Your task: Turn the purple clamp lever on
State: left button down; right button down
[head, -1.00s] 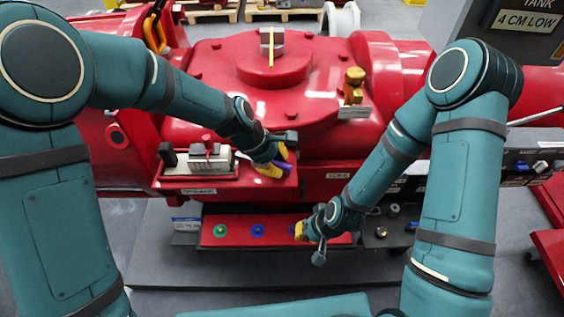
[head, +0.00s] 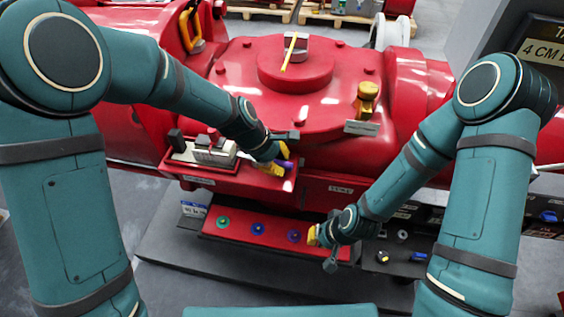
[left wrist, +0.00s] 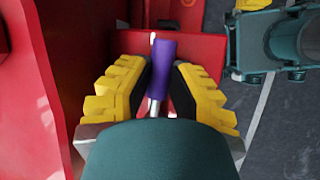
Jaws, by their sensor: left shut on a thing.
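The purple clamp lever (left wrist: 164,62) shows in the left wrist view as a purple grip on a silver rod, standing between two yellow finger pads. In the head view its purple end (head: 287,164) peeks out beside my left gripper (head: 274,165), which is shut on it above the red ledge. The rod's lower end is hidden behind my wrist.
A grey block with levers (head: 212,152) stands on the ledge just left of my left gripper. Green (head: 223,222) and blue (head: 257,229) knobs sit on the lower panel. A yellow valve piece (head: 367,98) and a grey block with yellow pointer (head: 293,48) stand on the red housing.

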dwell(0.4)
pick_arm(q)
jog(key=c, duration=1.1)
grip_release()
jog(key=shift+w+d, duration=0.1)
jog(key=v, duration=1.2)
